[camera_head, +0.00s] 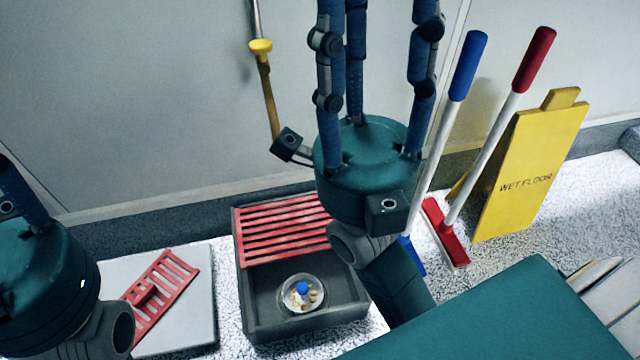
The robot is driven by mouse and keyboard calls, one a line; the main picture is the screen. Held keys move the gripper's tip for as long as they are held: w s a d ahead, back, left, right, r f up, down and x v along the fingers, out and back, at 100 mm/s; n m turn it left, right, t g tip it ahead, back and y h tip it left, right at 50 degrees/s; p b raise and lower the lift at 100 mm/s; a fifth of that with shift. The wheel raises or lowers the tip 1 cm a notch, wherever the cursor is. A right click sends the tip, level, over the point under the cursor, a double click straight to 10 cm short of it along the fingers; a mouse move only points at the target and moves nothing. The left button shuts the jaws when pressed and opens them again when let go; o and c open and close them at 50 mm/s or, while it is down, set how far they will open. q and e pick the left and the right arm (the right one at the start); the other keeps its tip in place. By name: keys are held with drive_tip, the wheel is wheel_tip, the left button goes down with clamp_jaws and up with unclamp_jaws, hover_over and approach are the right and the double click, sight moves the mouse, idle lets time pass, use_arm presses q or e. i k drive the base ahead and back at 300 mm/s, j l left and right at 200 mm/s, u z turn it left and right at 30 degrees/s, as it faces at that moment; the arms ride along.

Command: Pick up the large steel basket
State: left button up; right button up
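A round steel-looking vessel (303,294) sits inside the front part of a dark grey box (262,322). It holds several small pale pieces and a blue one. It is the only steel container I can make out; I cannot tell whether it is the large steel basket. My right gripper (380,20) is above and to the right of the box, fingers pointing up. Its fingers stand apart with nothing seen between them; their tips are out of frame. My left gripper (20,195) is at the left edge, mostly cut off, and its fingertips are hidden.
A red slatted grate (283,225) covers the back of the box. A red slotted piece (165,290) lies on a pale slab (190,335) at left. A yellow wet-floor sign (528,170), blue-handled (468,66) and red-handled (534,60) tools, and a yellow-collared pole (261,47) stand near the wall.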

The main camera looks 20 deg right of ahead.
sight(302, 293)
drive_tip(key=k+l+z, duration=0.15)
drive_tip(key=z, duration=0.15)
drive_tip(key=k+z, duration=0.1)
drive_tip(key=z, duration=0.3)
drive_tip(key=k+z, duration=0.1)
drive_tip(key=z, duration=0.65)
drive_tip(key=k+z, duration=0.15)
drive_tip(key=z, duration=0.2)
drive_tip(key=u, duration=1.35)
drive_tip(key=j+u, duration=0.1)
drive_tip(key=j, duration=0.45)
drive_tip(key=i, duration=0.45)
